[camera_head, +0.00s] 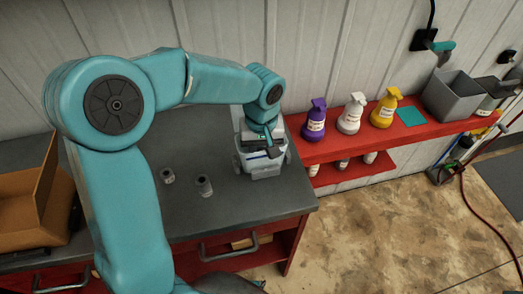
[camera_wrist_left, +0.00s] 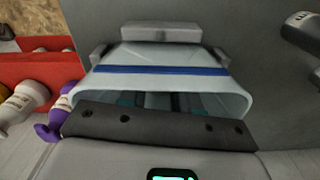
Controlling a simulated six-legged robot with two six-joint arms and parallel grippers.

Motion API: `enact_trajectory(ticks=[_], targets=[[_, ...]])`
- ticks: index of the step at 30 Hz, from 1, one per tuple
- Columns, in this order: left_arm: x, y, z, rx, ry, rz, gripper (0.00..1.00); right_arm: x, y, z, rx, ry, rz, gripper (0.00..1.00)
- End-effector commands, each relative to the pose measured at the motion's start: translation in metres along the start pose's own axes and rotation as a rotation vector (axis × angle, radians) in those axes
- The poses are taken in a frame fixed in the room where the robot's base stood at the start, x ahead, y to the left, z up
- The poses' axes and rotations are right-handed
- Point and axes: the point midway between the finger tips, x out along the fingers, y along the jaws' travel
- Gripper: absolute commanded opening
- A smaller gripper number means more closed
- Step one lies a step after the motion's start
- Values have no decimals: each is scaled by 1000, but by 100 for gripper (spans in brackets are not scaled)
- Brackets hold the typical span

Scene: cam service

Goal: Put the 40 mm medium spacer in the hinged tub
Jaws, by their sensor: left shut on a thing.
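The hinged tub (camera_head: 264,165) is a pale grey box at the right end of the dark workbench. In the left wrist view its pale, blue-striped part (camera_wrist_left: 160,70) fills the middle. My left gripper (camera_head: 268,138) is at the tub's top, pointing down. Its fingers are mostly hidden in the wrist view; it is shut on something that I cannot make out. A shorter grey spacer (camera_head: 168,176) and a taller grey spacer (camera_head: 204,186) stand on the bench left of the tub. I cannot tell which is 40 mm. My right gripper is not in view.
An open cardboard box (camera_head: 28,213) is on the bench at left. A red shelf (camera_head: 340,142) at right holds purple, white and yellow spray bottles, a teal cloth (camera_head: 411,117) and a grey bin (camera_head: 452,96). The bench front near the spacers is clear.

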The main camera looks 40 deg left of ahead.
Motion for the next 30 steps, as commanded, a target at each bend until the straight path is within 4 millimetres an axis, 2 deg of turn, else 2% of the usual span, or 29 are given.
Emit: enact_trajectory(ticks=[7, 8, 10, 11, 30], targets=[[1, 0, 0, 0, 0, 0, 1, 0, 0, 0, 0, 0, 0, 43], [1, 0, 0, 0, 0, 0, 35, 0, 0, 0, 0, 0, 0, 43], [1, 0, 0, 0, 0, 0, 58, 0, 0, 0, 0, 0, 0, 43], [1, 0, 0, 0, 0, 0, 62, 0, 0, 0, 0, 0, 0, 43], [-1, 0, 0, 0, 0, 0, 62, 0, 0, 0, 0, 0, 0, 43]])
